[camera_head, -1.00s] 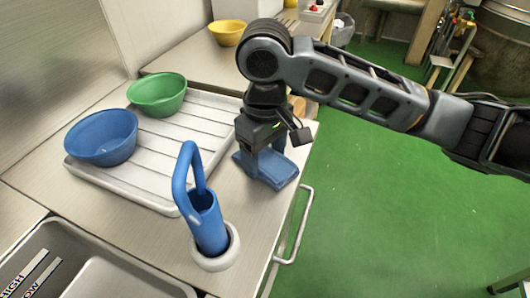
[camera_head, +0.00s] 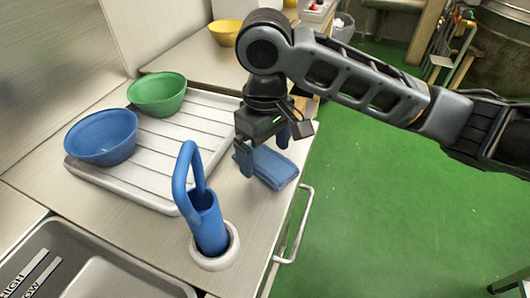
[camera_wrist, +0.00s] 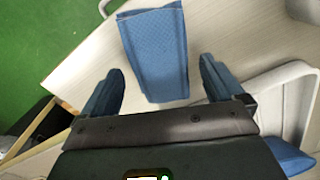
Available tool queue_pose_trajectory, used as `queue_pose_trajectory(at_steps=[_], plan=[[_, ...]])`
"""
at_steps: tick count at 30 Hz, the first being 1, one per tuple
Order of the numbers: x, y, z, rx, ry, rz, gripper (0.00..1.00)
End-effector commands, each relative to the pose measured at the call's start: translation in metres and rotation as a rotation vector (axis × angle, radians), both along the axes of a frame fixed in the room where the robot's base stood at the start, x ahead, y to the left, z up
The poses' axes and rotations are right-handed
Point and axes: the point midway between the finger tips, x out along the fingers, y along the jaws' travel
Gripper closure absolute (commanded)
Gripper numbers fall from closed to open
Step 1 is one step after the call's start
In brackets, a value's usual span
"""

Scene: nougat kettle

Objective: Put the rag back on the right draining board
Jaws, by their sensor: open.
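The rag (camera_head: 274,168) is a folded blue cloth. It lies flat on the pale counter, to the right of the white ribbed draining board (camera_head: 150,192) and near the counter's front edge. My gripper (camera_head: 264,154) is open and empty just above the rag, its fingers apart on either side. In the wrist view the rag (camera_wrist: 155,50) lies ahead, between the lines of the two open fingers of my gripper (camera_wrist: 160,78), and shows clear of them. Part of the rag's far side is hidden by a finger in the head view.
A blue bowl (camera_head: 100,138) and a green bowl (camera_head: 157,94) stand on the ribbed board. A sink is at lower left. A yellow bowl (camera_head: 227,32) stands farther back.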

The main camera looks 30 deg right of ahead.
Motion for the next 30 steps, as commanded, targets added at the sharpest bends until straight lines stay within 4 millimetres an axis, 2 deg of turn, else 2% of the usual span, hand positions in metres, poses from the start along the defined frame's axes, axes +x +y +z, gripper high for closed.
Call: queue_pose_trajectory(at_steps=[9, 15, 21, 30], plan=[[0.001, 0.000, 0.067, -0.004, -0.004, 0.003, 0.05], [0.001, 0.000, 0.096, -0.001, -0.002, 0.000, 0.05], [0.000, 0.000, 0.108, 0.000, -0.001, 0.001, 0.05], [0.000, 0.000, 0.108, 0.001, 0.000, 0.001, 0.05]])
